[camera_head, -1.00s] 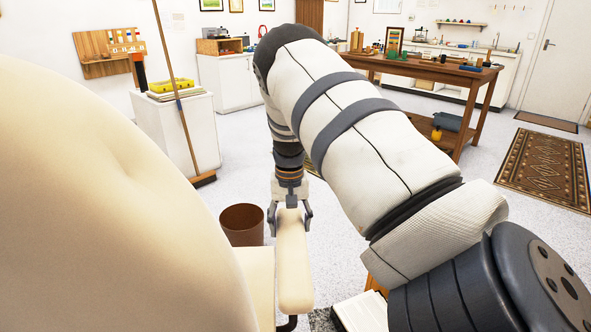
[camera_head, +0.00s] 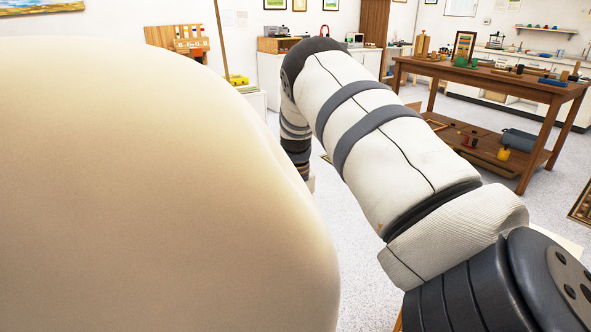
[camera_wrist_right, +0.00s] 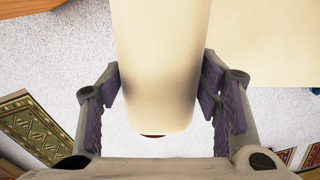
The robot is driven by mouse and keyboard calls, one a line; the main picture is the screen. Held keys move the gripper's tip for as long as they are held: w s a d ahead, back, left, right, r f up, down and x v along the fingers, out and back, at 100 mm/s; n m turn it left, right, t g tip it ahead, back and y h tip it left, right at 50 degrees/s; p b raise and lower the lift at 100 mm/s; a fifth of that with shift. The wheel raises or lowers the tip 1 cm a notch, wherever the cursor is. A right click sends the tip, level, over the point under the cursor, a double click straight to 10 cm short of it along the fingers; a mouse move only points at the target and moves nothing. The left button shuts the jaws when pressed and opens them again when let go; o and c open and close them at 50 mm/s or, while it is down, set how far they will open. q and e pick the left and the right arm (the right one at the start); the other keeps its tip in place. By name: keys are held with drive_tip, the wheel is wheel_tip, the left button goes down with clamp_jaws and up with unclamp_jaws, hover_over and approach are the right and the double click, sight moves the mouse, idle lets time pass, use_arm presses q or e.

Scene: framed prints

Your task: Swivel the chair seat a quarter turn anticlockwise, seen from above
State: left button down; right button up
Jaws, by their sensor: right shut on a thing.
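The cream chair back (camera_head: 150,180) fills the left and middle of the head view and hides the armrest there. In the right wrist view the cream armrest (camera_wrist_right: 157,70) comes down between the fingers of my right gripper (camera_wrist_right: 157,100). The purple pads stand on either side of its end, and the gripper is shut on it. Part of the cream seat (camera_wrist_right: 265,45) shows at upper right. In the head view my right arm reaches down behind the chair back, which hides the gripper. My left gripper is not in view.
A wooden workbench (camera_head: 487,84) with tools stands at the back right. White cabinets (camera_head: 268,75) and a wooden wall rack (camera_head: 180,36) are behind the chair. Patterned rugs (camera_wrist_right: 32,128) lie below in the wrist view.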

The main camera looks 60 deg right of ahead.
drive_tip(key=shift+d, duration=0.1)
idle(0.3)
drive_tip(key=o, duration=1.7)
drive_tip(key=shift+w, duration=0.1)
wheel_tip(320, 180, up, 12)
